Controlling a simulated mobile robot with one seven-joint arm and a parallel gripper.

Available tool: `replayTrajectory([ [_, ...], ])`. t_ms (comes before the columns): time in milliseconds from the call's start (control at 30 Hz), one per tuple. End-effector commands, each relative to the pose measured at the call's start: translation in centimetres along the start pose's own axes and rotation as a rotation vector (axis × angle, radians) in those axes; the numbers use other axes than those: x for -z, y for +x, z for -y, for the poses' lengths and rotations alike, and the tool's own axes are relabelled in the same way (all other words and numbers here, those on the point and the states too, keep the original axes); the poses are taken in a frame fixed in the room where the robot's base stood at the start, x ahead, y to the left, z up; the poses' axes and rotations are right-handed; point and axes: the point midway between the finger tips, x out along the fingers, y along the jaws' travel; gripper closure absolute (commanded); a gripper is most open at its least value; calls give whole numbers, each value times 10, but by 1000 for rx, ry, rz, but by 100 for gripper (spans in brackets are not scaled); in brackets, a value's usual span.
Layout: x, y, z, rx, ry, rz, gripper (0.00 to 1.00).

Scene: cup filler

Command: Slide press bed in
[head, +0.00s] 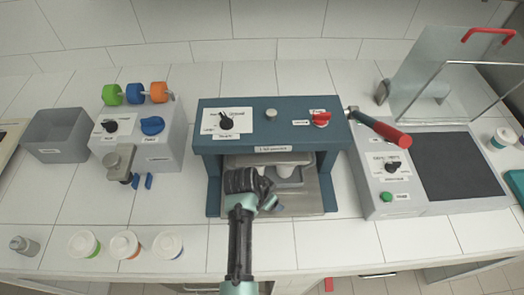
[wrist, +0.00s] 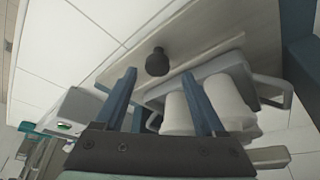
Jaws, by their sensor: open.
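The blue press (head: 270,140) stands in the middle of the counter in the head view. Its metal bed (head: 312,200) shows in the press opening and at its front. In the wrist view the bed (wrist: 200,28) is a pale plate with a dark round knob (wrist: 157,62) on it. A tray (head: 290,180) with light cups rests on the bed; the tray (wrist: 235,65) and cups (wrist: 230,100) also show in the wrist view. My gripper (head: 272,206) is at the press front, partly hiding the bed. Its fingers (wrist: 160,95) are open and empty, with the knob beyond their tips.
A filler box (head: 145,140) and a grey bin (head: 58,135) stand left. A machine with a red-handled lever (head: 380,130) and a dark plate (head: 460,165) stands right. The counter at front right is clear.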

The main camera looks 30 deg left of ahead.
Motion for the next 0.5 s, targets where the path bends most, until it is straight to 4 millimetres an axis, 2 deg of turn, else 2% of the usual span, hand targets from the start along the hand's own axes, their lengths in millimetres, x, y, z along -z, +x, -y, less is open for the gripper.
replayTrajectory([
  [500,0,-89,1,4,-1,-5,28],
])
